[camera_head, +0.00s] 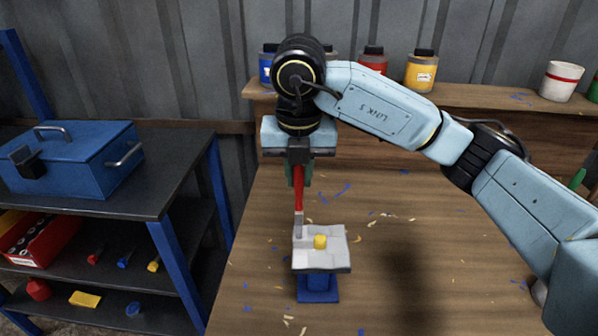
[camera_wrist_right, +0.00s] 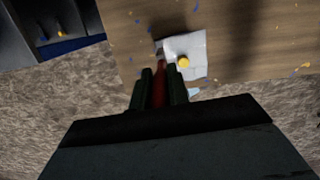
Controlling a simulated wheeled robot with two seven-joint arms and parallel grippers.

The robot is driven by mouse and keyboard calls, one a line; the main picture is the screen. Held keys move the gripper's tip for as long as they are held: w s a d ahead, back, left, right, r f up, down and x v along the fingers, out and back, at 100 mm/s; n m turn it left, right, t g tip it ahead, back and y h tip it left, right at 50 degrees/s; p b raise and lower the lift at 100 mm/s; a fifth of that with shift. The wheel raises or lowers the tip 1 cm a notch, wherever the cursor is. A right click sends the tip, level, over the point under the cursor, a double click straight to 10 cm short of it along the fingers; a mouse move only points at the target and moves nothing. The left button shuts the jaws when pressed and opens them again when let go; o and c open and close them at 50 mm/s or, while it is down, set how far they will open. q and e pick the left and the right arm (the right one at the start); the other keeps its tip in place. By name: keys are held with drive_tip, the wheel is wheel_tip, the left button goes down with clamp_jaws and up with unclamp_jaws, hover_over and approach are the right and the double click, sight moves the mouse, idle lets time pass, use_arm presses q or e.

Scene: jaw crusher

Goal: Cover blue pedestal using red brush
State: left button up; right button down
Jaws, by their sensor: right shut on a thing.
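The red brush (camera_head: 299,192) hangs bristles down from my right gripper (camera_head: 298,178), which is shut on its handle. The brush tip is at the left edge of a white-grey slab (camera_head: 334,255). I cannot tell whether the tip touches it. The slab lies on the blue pedestal (camera_head: 318,288), with a small yellow piece (camera_head: 320,241) on top. In the right wrist view, the red brush (camera_wrist_right: 159,88) sits between the dark fingers, and the slab (camera_wrist_right: 198,50) with the yellow piece (camera_wrist_right: 183,61) lies just beyond. My left gripper is not in view.
A shelf behind the wooden table (camera_head: 430,230) holds blue, red and yellow paint jars (camera_head: 421,72) and a white cup (camera_head: 560,82). A blue toolbox (camera_head: 70,160) stands on the dark rack at left. Blue and pale scraps litter the table. The table's right side is mostly clear.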

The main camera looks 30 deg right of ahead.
drive_tip(key=shift+f+b, duration=0.35)
drive_tip(key=shift+f, duration=0.15)
drive_tip(key=shift+s, duration=0.1)
drive_tip(key=shift+s+a+r, duration=0.15)
drive_tip(key=shift+s+a, duration=0.25)
drive_tip(key=shift+s, duration=0.3)
drive_tip(key=shift+w+d+b, duration=0.4)
drive_tip(key=shift+w, duration=0.4)
idle(0.9)
